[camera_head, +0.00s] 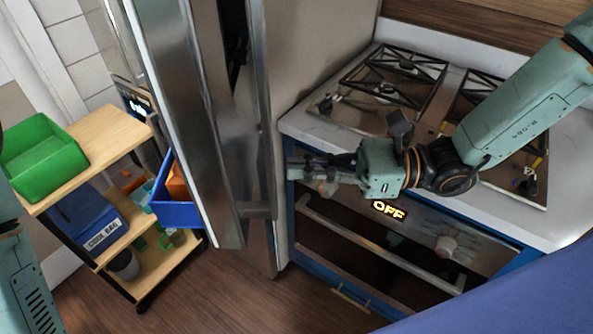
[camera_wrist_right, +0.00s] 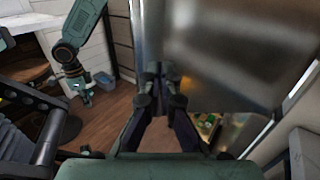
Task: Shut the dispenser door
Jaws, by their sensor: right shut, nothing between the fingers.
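The dispenser door (camera_head: 228,165) is a tall steel door, standing open in the head view, with a dark panel high on its face and a long vertical bar handle (camera_head: 262,110). My right gripper (camera_head: 292,168) is shut and empty, to the right of the handle side, fingers pointing left. In the right wrist view its shut fingertips (camera_wrist_right: 160,70) sit by the lower left of a large blurred steel surface (camera_wrist_right: 230,50). Touching or apart cannot be told. My left gripper (camera_wrist_right: 84,92) shows small in the wrist view; its jaws are unclear.
A stove (camera_head: 375,120) with an oven reading OFF stands right, under my right arm. A wooden shelf cart (camera_head: 110,135) left of the door holds a green bin (camera_head: 42,155) and blue bins, one (camera_head: 180,212) close to the door. Wooden floor (camera_head: 235,290) is clear in front.

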